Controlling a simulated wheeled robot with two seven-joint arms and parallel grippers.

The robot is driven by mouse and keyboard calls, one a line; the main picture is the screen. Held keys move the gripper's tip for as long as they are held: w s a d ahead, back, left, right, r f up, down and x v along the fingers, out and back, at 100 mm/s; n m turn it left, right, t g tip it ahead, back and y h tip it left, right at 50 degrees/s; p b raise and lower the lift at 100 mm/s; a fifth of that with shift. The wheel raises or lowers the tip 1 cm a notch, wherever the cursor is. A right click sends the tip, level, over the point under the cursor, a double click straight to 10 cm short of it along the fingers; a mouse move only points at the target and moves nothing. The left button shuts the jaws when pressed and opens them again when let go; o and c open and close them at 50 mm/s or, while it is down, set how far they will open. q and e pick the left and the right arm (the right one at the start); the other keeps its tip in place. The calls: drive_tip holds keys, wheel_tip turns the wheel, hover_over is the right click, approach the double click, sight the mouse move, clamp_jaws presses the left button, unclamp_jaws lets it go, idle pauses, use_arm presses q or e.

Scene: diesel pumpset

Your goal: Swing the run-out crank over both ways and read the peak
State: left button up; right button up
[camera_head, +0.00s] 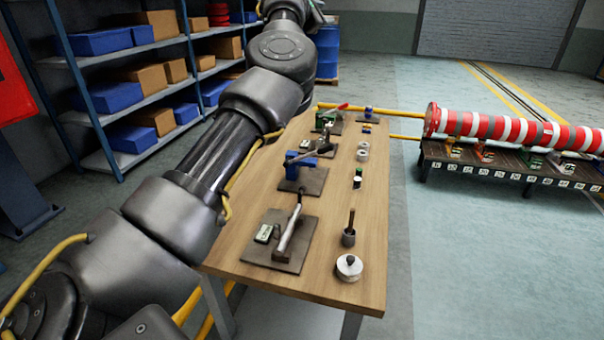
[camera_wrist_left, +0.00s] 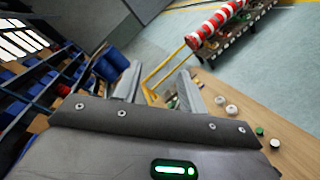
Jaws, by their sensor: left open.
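The wooden bench (camera_head: 365,275) carries several small fixtures on dark plates. The nearest plate (camera_head: 268,257) holds a grey lever or crank (camera_head: 288,232) angled upward and a small box with a pale green face (camera_head: 264,233); any reading is too small to make out. Behind it a blue fixture (camera_head: 300,172) has a dark handle (camera_head: 300,156). I cannot tell for certain which is the run-out crank. My left arm reaches over the bench's left side toward the back. My left gripper (camera_wrist_left: 158,78) is open and empty in the left wrist view, above the bench's far end. My right gripper is out of view.
Along the bench's right side stand a silver knobbed disc (camera_head: 348,267), a cup with a brown rod (camera_head: 349,237) and small round parts. Shelves (camera_head: 120,90) with blue and brown bins stand left. A red-and-white striped cylinder (camera_head: 510,128) lies on a low stand at right.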

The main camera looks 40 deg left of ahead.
use_arm(q)
drive_tip(key=s+a+f+n+y, duration=0.1)
drive_tip(key=a+f+n+y, duration=0.1)
drive_tip(key=a+f+n, duration=0.25)
drive_tip(key=n+g+h+b, duration=0.1)
drive_tip(key=n+g+h, duration=0.1)
drive_tip(key=n+g, duration=1.1)
approach(302, 187)
drive_tip(key=w+f+m+g, duration=0.1)
drive_tip(key=f, duration=0.1)
drive_tip(key=w+f+m+g, duration=0.1)
drive_tip(key=f, duration=0.2)
drive_tip(key=w+f+m+g+p, duration=0.1)
drive_tip(key=f+m+g, duration=0.1)
drive_tip(key=f, duration=0.1)
drive_tip(key=shift+w+a+f, duration=0.15)
drive_tip(key=shift+a+f, duration=0.05)
drive_tip(key=shift+a, duration=0.1)
clamp_jaws()
